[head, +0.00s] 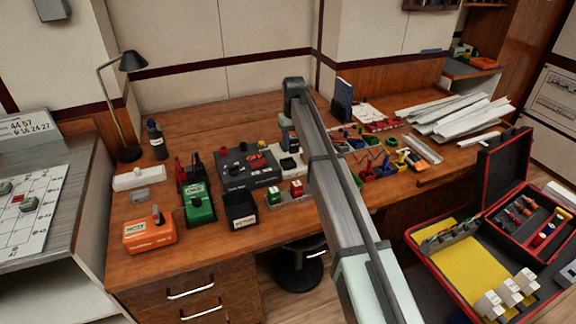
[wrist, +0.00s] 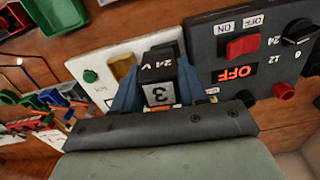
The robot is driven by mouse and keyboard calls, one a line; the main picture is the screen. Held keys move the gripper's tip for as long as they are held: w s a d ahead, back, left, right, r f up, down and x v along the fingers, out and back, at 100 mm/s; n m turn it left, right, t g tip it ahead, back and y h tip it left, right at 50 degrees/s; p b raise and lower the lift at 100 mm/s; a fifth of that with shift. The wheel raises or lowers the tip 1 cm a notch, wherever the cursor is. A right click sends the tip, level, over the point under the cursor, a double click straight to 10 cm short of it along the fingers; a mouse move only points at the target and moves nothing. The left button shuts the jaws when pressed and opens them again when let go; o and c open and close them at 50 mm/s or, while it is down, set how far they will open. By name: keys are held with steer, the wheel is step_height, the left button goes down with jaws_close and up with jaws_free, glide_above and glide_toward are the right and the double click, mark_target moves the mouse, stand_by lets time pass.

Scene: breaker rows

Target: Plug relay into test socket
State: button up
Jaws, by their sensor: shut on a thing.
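My gripper (wrist: 158,88) has blue fingers and is shut on a dark relay (wrist: 158,66) marked "24 V" and "3". The white test socket plate (wrist: 106,88) lies beyond the relay in the wrist view, with a green button and a yellow part on it. The relay overlaps the plate's right part, so I cannot tell whether it touches or sits in the socket. The plate also shows in the head view (head: 290,163), partly behind my arm. The relay is not clear there.
A dark power unit (head: 247,166) stands just left of the plate; its display reads OFF in the wrist view (wrist: 237,73).

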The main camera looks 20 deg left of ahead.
steer(key=shift+n, duration=0.5)
steer(key=a+f, duration=0.1)
steer(key=f, duration=0.2)
steer(key=w+a+f, duration=0.1)
steer(key=f, duration=0.2)
steer(key=w+a+f, duration=0.1)
steer(key=f, duration=0.2)
steer(key=shift+w, duration=0.25)
steer(key=shift+f, duration=0.1)
steer(key=o, duration=1.2)
steer(key=shift+c, duration=0.2)
step_height(320, 180, up, 12)
steer(key=shift+r, duration=0.2)
